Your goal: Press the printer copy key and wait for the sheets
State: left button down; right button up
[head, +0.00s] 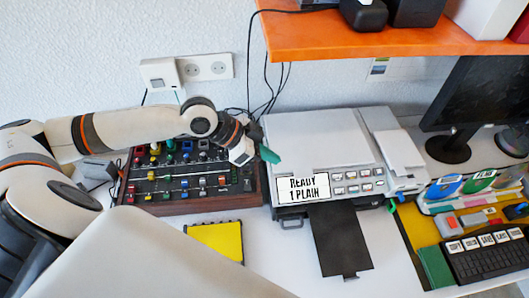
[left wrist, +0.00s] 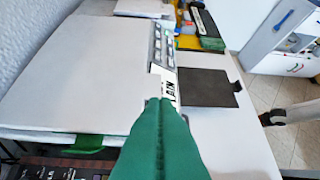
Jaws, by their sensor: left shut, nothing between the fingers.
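The printer (head: 318,140) is a white-grey machine on the desk. Its display (head: 303,188) reads "READY 1 PLAIN". Two rows of small keys (head: 358,181) sit right of the display; their labels are too small to read. They also show in the left wrist view (left wrist: 166,42). The dark output tray (head: 340,240) sticks out in front and bears no sheets. My left gripper (head: 268,153) has green fingers, shut and empty, at the printer's left side, left of and behind the display. In the left wrist view its fingers (left wrist: 160,125) hide part of the display.
A control panel with knobs (head: 187,180) stands left of the printer, under my left arm. A yellow pad (head: 217,240) lies in front. An orange shelf (head: 385,40) overhangs the back. A monitor (head: 475,100) and a keyboard (head: 490,259) are at the right.

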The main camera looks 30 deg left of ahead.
aim_at(338, 191)
jog(key=k+l, duration=0.45)
jog(key=k, duration=0.15)
jog(key=k+l, duration=0.45)
jog(key=k, duration=0.15)
jog(key=k+l, duration=0.45)
jog(key=k, duration=0.15)
